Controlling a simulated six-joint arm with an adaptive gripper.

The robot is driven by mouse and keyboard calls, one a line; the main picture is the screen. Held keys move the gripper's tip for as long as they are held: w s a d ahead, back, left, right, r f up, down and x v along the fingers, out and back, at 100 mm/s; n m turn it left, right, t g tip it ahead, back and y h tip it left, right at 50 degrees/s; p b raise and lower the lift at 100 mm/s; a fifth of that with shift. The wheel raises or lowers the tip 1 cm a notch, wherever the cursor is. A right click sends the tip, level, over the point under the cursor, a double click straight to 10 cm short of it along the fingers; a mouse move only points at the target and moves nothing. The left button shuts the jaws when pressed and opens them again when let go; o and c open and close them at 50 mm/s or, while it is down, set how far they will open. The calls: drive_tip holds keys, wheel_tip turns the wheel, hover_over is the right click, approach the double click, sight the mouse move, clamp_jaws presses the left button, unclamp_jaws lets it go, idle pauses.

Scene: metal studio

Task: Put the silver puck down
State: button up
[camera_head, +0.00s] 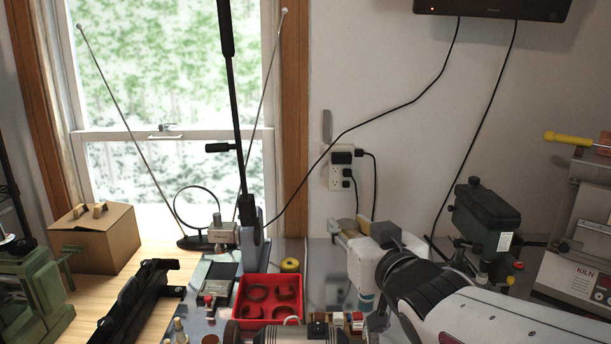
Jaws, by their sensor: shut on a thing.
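My white arm reaches in from the lower right to a dark wrist joint.
A red tray (236,313) with dark ring-shaped pieces stands left of my gripper. A yellow roll (290,265) lies behind it. Small blocks and a ribbed grey cylinder (283,335) crowd the front. A green machine (487,225) and kiln (577,265) stand right.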

drive_tip(key=s+d+r+m+h, duration=0.2)
drive_tip(key=s+d+r+h, duration=0.1)
drive_tip(key=d, duration=0.6)
drive_tip(key=shift+s+d+r+m+h, duration=0.15)
drive_tip(key=shift+s+r+m+h, duration=0.3)
drive_tip(key=shift+s, duration=0.7)
